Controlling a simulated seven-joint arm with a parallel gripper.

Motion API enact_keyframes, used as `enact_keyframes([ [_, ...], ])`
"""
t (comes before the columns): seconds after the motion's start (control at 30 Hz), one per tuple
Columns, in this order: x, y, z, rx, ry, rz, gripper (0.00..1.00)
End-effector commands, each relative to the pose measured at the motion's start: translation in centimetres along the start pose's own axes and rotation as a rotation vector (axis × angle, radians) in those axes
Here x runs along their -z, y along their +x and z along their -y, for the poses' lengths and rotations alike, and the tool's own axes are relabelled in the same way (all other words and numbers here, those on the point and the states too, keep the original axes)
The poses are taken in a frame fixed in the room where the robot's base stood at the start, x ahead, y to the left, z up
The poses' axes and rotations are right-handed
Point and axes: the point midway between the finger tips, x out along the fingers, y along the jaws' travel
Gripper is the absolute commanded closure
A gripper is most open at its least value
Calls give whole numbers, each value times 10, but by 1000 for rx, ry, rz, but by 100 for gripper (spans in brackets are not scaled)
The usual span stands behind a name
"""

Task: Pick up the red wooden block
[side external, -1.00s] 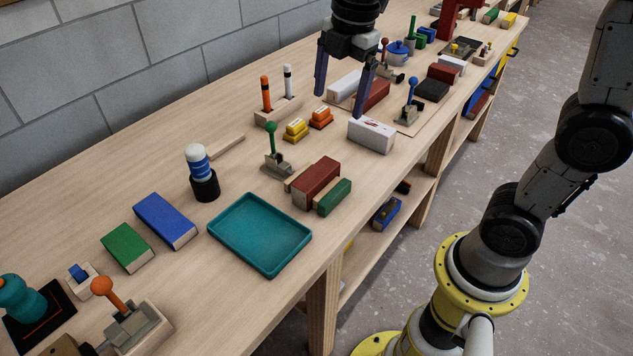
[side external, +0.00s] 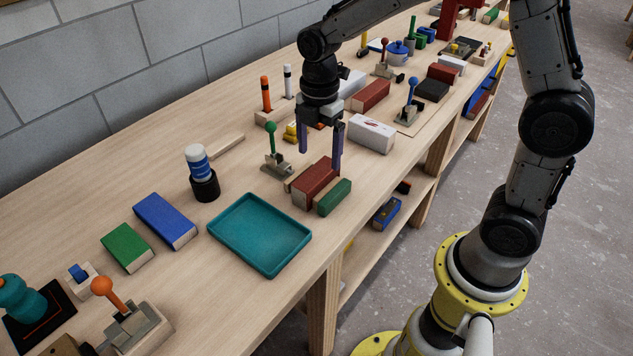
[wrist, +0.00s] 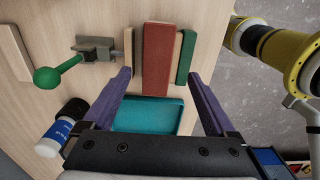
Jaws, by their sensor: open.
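A red block (side external: 315,182) with a bare wood side lies on the bench. It stands between a thin wooden strip (side external: 294,178) and a green block (side external: 333,198). In the wrist view the red block (wrist: 157,58) runs lengthwise, ahead of and between my fingers. My gripper (side external: 321,160) is open and empty, fingers pointing down, above and slightly behind the red block in the side view. In the wrist view my gripper (wrist: 160,85) shows its purple fingers wide apart. Other dark red blocks (side external: 371,96) (side external: 443,73) lie farther back along the bench.
A teal tray (side external: 260,268) lies in front of the red block. A green-knobbed lever (side external: 271,128) stands close behind left of it. A white box (side external: 371,134) lies to the right. The bench's front edge is near the green block.

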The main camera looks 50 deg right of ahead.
Motion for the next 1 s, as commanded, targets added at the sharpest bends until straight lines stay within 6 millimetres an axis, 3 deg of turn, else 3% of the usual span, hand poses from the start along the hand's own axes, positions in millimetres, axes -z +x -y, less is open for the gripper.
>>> enact_keyframes([
  [0.33, 3, 44, -4, 4, 0, 0, 9],
  [0.67, 3, 51, -4, 1, 0, 0, 9],
  [1.0, 3, 50, -4, 1, 0, 0, 70],
])
